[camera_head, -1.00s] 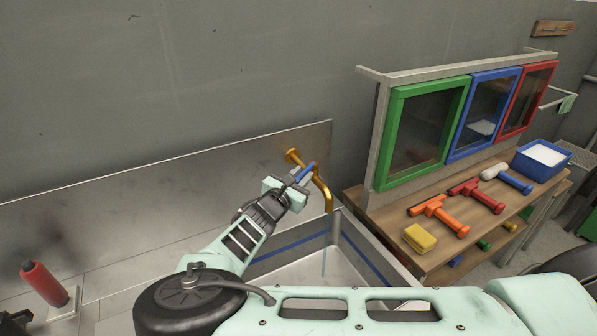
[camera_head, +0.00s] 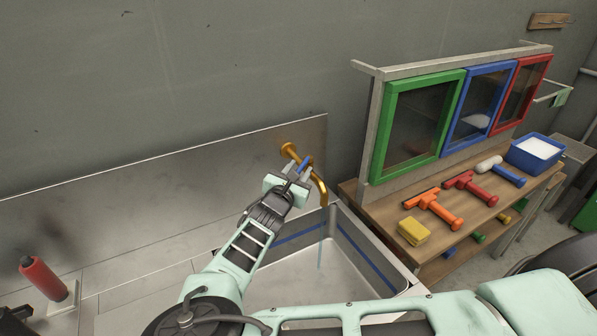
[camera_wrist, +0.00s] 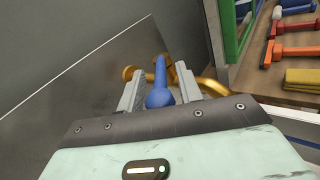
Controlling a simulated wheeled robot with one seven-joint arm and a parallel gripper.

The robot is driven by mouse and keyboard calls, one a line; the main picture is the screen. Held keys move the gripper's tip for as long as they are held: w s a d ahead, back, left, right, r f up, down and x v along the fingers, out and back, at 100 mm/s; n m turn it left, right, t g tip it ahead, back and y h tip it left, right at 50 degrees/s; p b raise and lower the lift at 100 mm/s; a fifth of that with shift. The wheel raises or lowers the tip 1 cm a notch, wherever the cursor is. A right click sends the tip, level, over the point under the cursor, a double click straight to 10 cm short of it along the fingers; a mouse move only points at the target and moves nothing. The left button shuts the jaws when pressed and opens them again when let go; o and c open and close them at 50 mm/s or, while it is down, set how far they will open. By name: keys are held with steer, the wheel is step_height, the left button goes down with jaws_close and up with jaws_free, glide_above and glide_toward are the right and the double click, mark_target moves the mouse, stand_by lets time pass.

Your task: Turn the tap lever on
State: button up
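The brass tap (camera_head: 321,190) stands out from the metal back panel over the sink, its spout curving down. Its blue lever (camera_head: 306,163) also shows in the wrist view (camera_wrist: 160,72), between my two fingers. My gripper (camera_head: 298,172) is at the tap, with one finger on each side of the lever. In the wrist view my gripper (camera_wrist: 159,85) looks open, with narrow gaps beside the lever; contact with either finger is not clear. A thin bluish stream of water (camera_head: 320,245) falls from the spout into the sink.
The metal sink (camera_head: 290,282) has a blue stripe inside. A wooden bench (camera_head: 385,205) to the right holds a yellow sponge (camera_head: 413,232), an orange squeegee (camera_head: 436,209), a red one (camera_head: 470,186) and a blue tub (camera_head: 535,154). A red cylinder (camera_head: 43,278) stands at left.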

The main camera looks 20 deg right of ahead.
steer(key=shift+s, duration=0.1)
steer(key=b+v, duration=0.6)
steer(key=v, duration=1.1)
steer(key=shift+b, duration=0.35)
steer(key=shift+s+a, duration=0.1)
steer(key=shift+s, duration=0.05)
steer(key=s+d+f+m+g+y+b, duration=0.1)
steer(key=s+d+f+m+g+y, duration=0.1)
steer(key=s+d+f+m+g, duration=0.3)
steer(key=s+d+f+m+g+y+b, duration=0.1)
steer(key=s+d+f+m+g, duration=0.25)
steer(key=s+g, duration=0.35)
steer(key=s+a+r+m+y+b, duration=0.1)
steer(key=s+a+r+m+y, duration=0.1)
steer(key=s+r+m+y, duration=0.2)
steer(key=s+a+r+m+g+y+b, duration=0.1)
steer(key=s+a+r+m+y, duration=0.1)
steer(key=s+r+m+y, duration=0.3)
steer(key=s+r, duration=0.3)
steer(key=s, duration=0.2)
steer(key=shift+a+r+g, duration=0.2)
steer(key=shift+a+g, duration=0.1)
steer(key=shift+a, duration=0.05)
